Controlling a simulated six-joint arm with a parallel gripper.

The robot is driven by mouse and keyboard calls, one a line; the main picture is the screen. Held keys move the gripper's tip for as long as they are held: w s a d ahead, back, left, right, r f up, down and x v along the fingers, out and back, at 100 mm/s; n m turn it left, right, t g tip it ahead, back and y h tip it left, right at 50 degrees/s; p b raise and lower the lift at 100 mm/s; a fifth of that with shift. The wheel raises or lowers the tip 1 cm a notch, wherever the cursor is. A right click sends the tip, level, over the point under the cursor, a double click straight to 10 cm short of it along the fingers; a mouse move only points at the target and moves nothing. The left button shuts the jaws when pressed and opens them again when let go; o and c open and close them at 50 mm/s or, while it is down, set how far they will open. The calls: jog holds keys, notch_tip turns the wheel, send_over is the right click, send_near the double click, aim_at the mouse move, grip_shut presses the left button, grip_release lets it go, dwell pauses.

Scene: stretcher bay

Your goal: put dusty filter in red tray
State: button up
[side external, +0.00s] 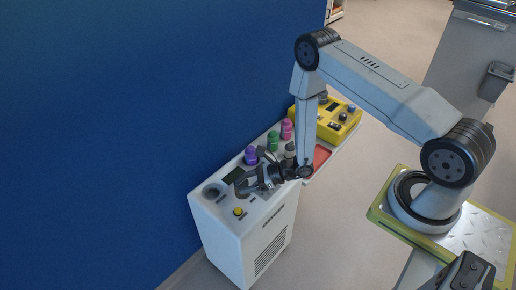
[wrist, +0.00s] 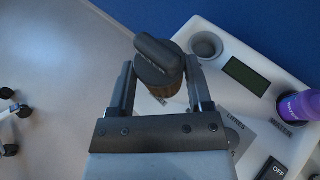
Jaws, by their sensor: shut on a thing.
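My gripper (wrist: 160,84) is shut on the dusty filter (wrist: 158,60), a dark grey cap with a raised grip bar and a brownish ribbed body below. In the wrist view the filter sits between the two fingers, left of the round socket (wrist: 206,46) in the white cabinet. In the side view my gripper (side external: 247,184) is over the cabinet's near end; I cannot clearly separate the filter from the dark fingers there. The red tray (side external: 321,156) lies farther back on the right, partly hidden by my arm.
The white cabinet (side external: 225,232) carries a purple container (side external: 250,156), a green one (side external: 273,141) and a pink one (side external: 287,128). A yellow box with knobs (side external: 353,124) stands behind the tray. A yellow button (side external: 238,211) is at the near end. A blue wall (side external: 110,120) rises alongside.

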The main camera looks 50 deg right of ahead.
dwell(0.4)
jog(key=s+d+f+m+t+h, duration=0.1)
jog(key=s+d+m+h, duration=0.3)
jog(key=d, duration=0.5)
jog(key=s+d+f+m+t+h, duration=0.1)
jog(key=s+d+f+m+h, duration=0.1)
jog(key=s+d+m+h, duration=0.3)
jog(key=s+d+f+m+t+h, duration=0.1)
jog(key=s+d+m+h, duration=0.3)
jog(key=d, duration=1)
jog(key=shift+s+f+m+h, duration=0.15)
jog(key=shift+s+m+h, duration=0.15)
jog(key=shift+s+h, duration=0.7)
jog(key=shift+w, duration=0.15)
jog(key=shift+w+d+f, duration=1.15)
jog(key=shift+w+f, duration=0.35)
jog(key=shift+w, duration=0.4)
jog(key=shift+w+d+f, duration=1.1)
jog(key=shift+w+f, duration=0.4)
jog(key=shift+w, duration=0.35)
jog(key=shift+w+d+f, duration=1.15)
jog(key=shift+w+f, duration=0.35)
jog(key=shift+w, duration=0.4)
jog(key=shift+f, duration=0.1)
